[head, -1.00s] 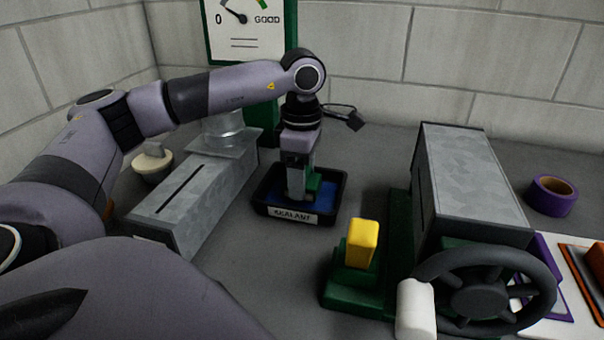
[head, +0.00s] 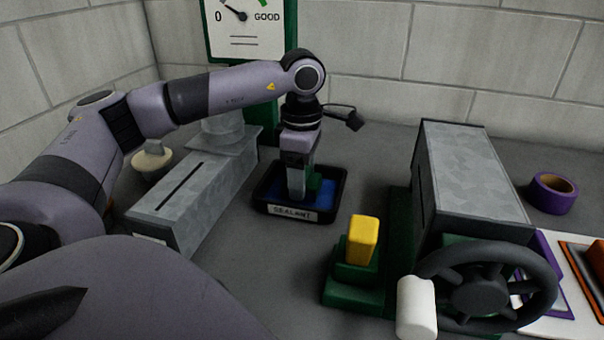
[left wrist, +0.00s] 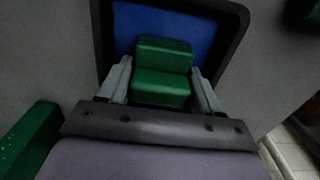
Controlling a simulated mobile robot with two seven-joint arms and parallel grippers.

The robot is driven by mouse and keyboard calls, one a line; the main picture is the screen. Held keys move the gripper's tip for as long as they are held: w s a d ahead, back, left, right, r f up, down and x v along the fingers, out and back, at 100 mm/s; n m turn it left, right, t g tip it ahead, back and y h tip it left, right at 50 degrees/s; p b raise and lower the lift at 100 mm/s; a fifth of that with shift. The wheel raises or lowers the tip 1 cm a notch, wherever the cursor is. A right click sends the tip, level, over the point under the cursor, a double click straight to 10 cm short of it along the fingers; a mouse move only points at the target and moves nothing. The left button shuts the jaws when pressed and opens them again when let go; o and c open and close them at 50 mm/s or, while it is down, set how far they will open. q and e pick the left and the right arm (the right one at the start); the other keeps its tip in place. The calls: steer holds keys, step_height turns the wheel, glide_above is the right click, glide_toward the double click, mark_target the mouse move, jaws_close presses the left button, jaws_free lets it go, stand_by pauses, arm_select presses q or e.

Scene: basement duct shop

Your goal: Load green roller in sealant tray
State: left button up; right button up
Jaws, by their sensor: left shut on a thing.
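The black sealant tray (head: 334,205) with a blue inside and a label reading SEALANT sits on the grey bench. My left gripper (head: 301,192) points down into the tray. It is shut on a green block-like thing, seemingly the green roller (head: 314,180), which is partly hidden behind the fingers. In the left wrist view the green roller (left wrist: 162,72) sits between the two grey fingers (left wrist: 160,85), with the tray's blue floor (left wrist: 200,30) behind it. I cannot tell whether it touches the floor. My right gripper is not in view.
A sheet-metal duct box (head: 185,200) stands left of the tray. On the right are a green stand with a yellow block (head: 362,240), a larger metal box (head: 475,175), a black handwheel (head: 480,295) and a purple tape roll (head: 552,194). Bare bench lies in front of the tray.

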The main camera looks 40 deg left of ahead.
arm_select(q)
steer(key=shift+f, duration=0.1)
stand_by(0.3)
steer(key=shift+r+p, duration=1.2)
steer(key=shift+r, duration=0.3)
step_height(320, 180, up, 4)
steer(key=p, duration=0.3)
steer(key=shift+r, duration=0.1)
